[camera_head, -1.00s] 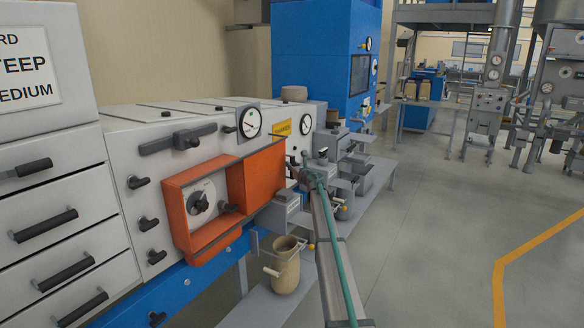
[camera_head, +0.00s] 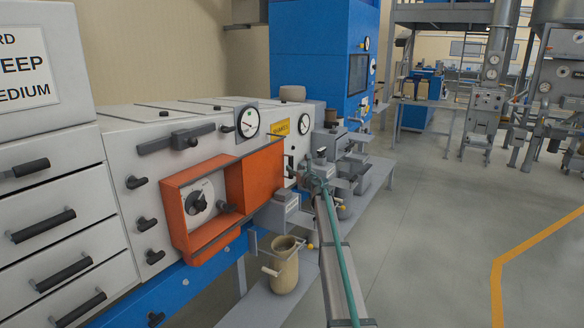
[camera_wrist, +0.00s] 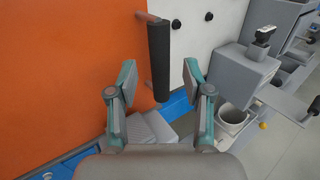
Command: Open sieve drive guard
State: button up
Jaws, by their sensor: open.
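The orange sieve drive guard (camera_head: 256,177) is on the front of the grey machine. An orange frame surrounds a dial with a dark knob (camera_head: 196,202) on its left side, and an orange panel covers its right side. In the wrist view the orange panel (camera_wrist: 65,75) fills the left, with a black bar handle (camera_wrist: 159,58) on short posts near its right edge. My gripper (camera_wrist: 160,85) is open, with one finger on each side of the handle's lower part. I see no clear grip on it. In the head view my gripper (camera_head: 312,180) is small and beside the guard's right edge.
A grey box unit (camera_wrist: 245,66) and a light cup (camera_wrist: 231,118) are right of my gripper in the wrist view. A beige pot (camera_head: 284,268) stands on the low shelf below the machine. The floor at right (camera_head: 420,240) is clear.

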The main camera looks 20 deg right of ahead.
jog(key=s, duration=0.7)
jog(key=shift+d, duration=0.15)
